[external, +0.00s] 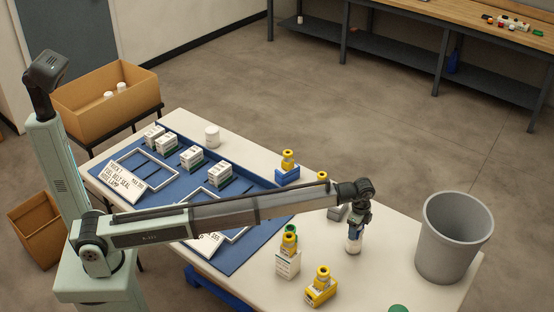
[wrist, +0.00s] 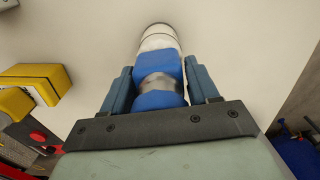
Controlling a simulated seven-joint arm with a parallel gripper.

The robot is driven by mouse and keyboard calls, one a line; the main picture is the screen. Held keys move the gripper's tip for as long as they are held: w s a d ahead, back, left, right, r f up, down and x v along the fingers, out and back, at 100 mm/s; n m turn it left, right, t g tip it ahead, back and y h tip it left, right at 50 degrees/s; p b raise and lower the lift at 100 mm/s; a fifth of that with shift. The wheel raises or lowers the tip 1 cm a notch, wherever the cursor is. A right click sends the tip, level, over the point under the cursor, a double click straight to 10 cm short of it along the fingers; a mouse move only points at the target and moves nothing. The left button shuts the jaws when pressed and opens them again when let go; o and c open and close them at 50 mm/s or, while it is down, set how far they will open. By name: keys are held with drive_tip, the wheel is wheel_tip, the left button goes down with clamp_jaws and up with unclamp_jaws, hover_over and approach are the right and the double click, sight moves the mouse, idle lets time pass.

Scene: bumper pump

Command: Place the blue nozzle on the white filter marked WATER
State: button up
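My gripper (external: 357,222) points down over the right part of the table. In the wrist view its two fingers (wrist: 160,88) flank the blue nozzle (wrist: 162,99) closely, and the gripper looks shut on it. The nozzle has a silvery band around its middle. A white cylindrical filter (wrist: 158,40) lies in line beyond the nozzle, and the two appear to meet. In the external view the white filter (external: 354,244) is directly below the gripper, on or just above the tabletop. No WATER marking is readable, and whether the nozzle is seated cannot be told.
Yellow fittings (external: 321,287) and a white box (external: 288,264) stand left of the gripper. A grey bin (external: 455,240) is at the right. A blue mat (external: 135,203) with frames and white boxes covers the table's left. A white cylinder (external: 212,137) stands at the back.

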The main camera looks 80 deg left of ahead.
drive_tip(key=o, duration=0.3)
wheel_tip(320, 180, up, 12)
drive_tip(key=shift+r, duration=0.15)
idle(0.5)
